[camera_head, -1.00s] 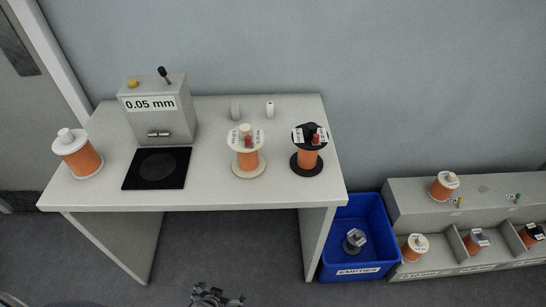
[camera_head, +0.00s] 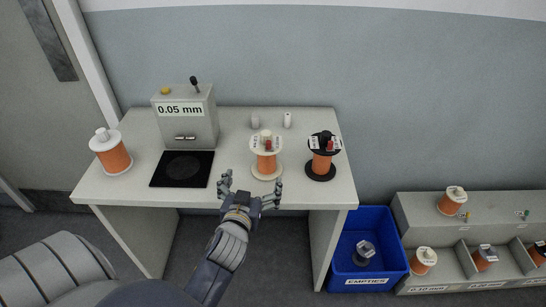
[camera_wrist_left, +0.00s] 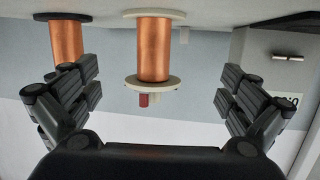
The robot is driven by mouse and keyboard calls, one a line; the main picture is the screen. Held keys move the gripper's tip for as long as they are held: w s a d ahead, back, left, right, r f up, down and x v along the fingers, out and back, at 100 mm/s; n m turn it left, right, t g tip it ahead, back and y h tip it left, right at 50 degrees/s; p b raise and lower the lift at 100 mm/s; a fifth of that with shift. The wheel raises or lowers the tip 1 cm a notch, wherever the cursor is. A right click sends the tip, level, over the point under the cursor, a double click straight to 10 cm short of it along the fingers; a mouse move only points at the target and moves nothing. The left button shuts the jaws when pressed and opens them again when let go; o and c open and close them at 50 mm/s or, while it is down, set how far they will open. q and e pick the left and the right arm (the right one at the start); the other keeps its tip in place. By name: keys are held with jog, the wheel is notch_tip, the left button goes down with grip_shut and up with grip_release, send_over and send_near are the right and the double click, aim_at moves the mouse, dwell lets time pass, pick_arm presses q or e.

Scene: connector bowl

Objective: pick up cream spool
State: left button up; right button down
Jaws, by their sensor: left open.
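The cream spool (camera_head: 267,160) stands upright on the table, with orange-copper wire between cream flanges and a red piece on top. In the left wrist view, which is upside down, the cream spool (camera_wrist_left: 153,50) sits centrally between the fingers, beyond them. My left gripper (camera_head: 251,184) is open and empty at the table's front edge, just in front of the spool, its fingers spread to either side. No contact with the spool shows. My right gripper is not in view.
A black-flanged spool (camera_head: 322,158) stands close on the right. A white-flanged spool (camera_head: 112,153) is at the table's left end. A grey device (camera_head: 186,121) and black pad (camera_head: 182,169) are left of centre. A blue bin (camera_head: 366,243) and spool rack (camera_head: 470,235) are at right.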

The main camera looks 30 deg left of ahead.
aim_at(265, 141)
pick_arm(q)
jog(key=w+r+t, duration=0.1)
jog(key=w, duration=0.1)
jog(key=w+a+r, duration=0.1)
jog(key=w+r, duration=0.1)
jog(key=w+a+r+t+p, duration=0.1)
jog(key=w+r, duration=0.1)
jog(key=w, duration=0.1)
jog(key=shift+r+t, duration=0.2)
jog(key=shift+t, duration=0.1)
jog(key=shift+w+a, duration=0.1)
jog(key=shift+w, duration=0.35)
jog(key=p+x, duration=0.1)
jog(key=x, duration=0.3)
jog(key=shift+w+f, duration=0.15)
jog(key=shift+w, duration=0.1)
jog(key=c, duration=1.8)
jog(key=shift+o, duration=0.2)
